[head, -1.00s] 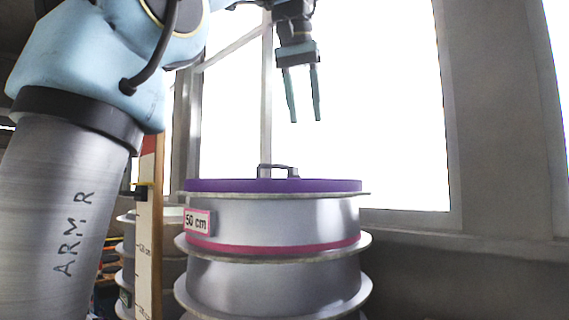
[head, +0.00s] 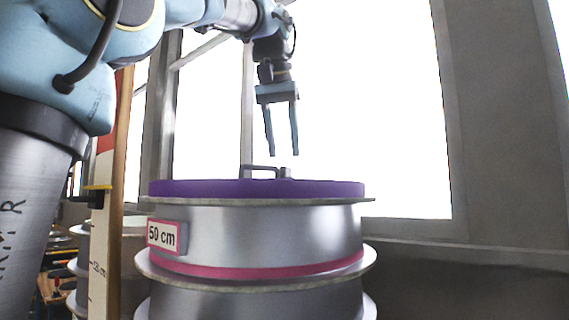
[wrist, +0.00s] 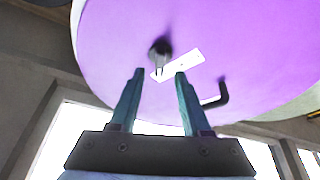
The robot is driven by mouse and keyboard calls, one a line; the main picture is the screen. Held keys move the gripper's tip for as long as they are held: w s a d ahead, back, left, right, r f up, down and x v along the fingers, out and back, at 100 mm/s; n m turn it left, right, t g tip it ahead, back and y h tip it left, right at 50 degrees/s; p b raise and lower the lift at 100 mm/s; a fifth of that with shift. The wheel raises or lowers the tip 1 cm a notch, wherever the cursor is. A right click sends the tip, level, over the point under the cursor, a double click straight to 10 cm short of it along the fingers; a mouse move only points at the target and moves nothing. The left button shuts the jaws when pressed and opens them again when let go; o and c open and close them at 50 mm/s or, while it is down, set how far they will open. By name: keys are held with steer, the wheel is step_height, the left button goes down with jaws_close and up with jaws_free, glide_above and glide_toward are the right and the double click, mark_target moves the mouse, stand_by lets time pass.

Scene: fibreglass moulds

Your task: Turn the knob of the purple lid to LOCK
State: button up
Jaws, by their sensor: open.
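The purple lid (head: 210,188) lies flat on top of a metal drum-like mould. A grey raised fitting (head: 262,170) stands on the lid. My gripper (head: 283,155) is open and empty, pointing down just above this fitting. In the wrist view the purple lid (wrist: 250,40) fills the top, and my gripper (wrist: 160,73) has its fingers apart before it. A short grey peg (wrist: 160,50) shows near the left fingertip, beside a white plate (wrist: 182,65). A dark bent bar (wrist: 218,97) shows right of the right finger. I cannot read the plate or tell the knob's setting.
The metal mould (head: 260,230) has a "50 cm" label (head: 163,237), a pink band and protruding flanges. An upright measuring board (head: 106,220) and more stacked moulds (head: 85,262) stand at the left. A bright window (head: 370,110) is behind. The air around the gripper looks clear.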

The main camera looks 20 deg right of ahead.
mark_target(286, 173)
steer(key=shift+x, duration=1.8)
jaws_close()
